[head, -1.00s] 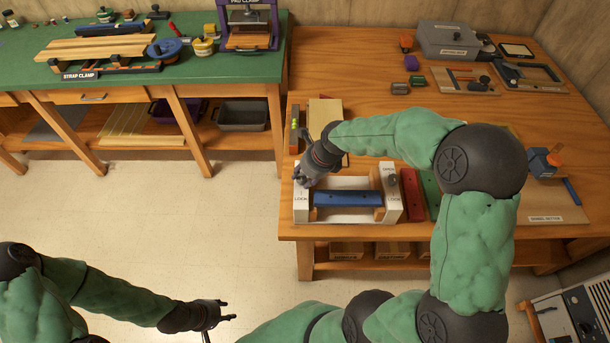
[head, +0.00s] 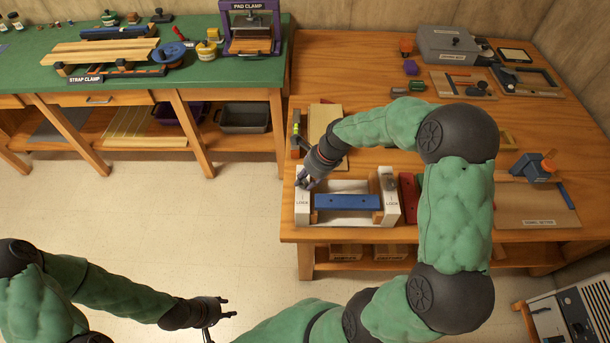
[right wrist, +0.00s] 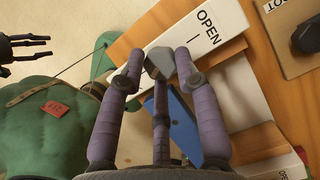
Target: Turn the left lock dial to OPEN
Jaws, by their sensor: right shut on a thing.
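The left lock dial is a small grey knob (right wrist: 159,62) on a white lock block (head: 302,209) at the left end of the fixture. My right gripper (head: 303,182) is over this block, and its fingers mostly hide the dial in the head view. In the right wrist view my right gripper (right wrist: 160,72) has its purple fingers closed around the knob. The printed word OPEN (right wrist: 206,28) and a mark line show beside the knob. I cannot tell exactly where the dial points. My left gripper (head: 218,313) is open and empty over the floor.
A blue bar (head: 346,202) lies across the fixture between the left block and the right white lock block (head: 391,208). A red block (head: 408,195) stands to the right. A board (head: 327,120) lies behind. My right arm covers the table's middle.

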